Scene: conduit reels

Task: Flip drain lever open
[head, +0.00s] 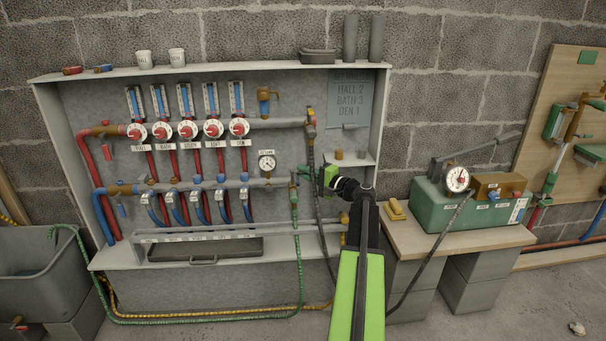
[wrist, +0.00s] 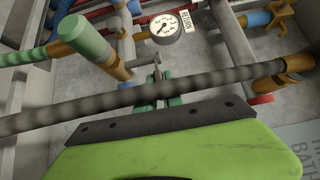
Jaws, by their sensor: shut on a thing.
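The drain lever (head: 304,170) is a small green handle on the brass valve at the right end of the lower grey manifold pipe. In the wrist view a green handle (wrist: 155,98) shows at the dark jaw edge, partly hidden by a dark hose and the jaw. My gripper (head: 320,174) reaches in from the right and is shut on this lever. Its green body fills the bottom of the wrist view. The lever's exact angle is hard to tell.
A dark hose (wrist: 120,103) crosses close in front of the jaws. A round gauge (head: 267,163) sits left of the lever. A green hose (head: 299,265) hangs below the valve. A bench with a green pump box (head: 440,205) stands to the right.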

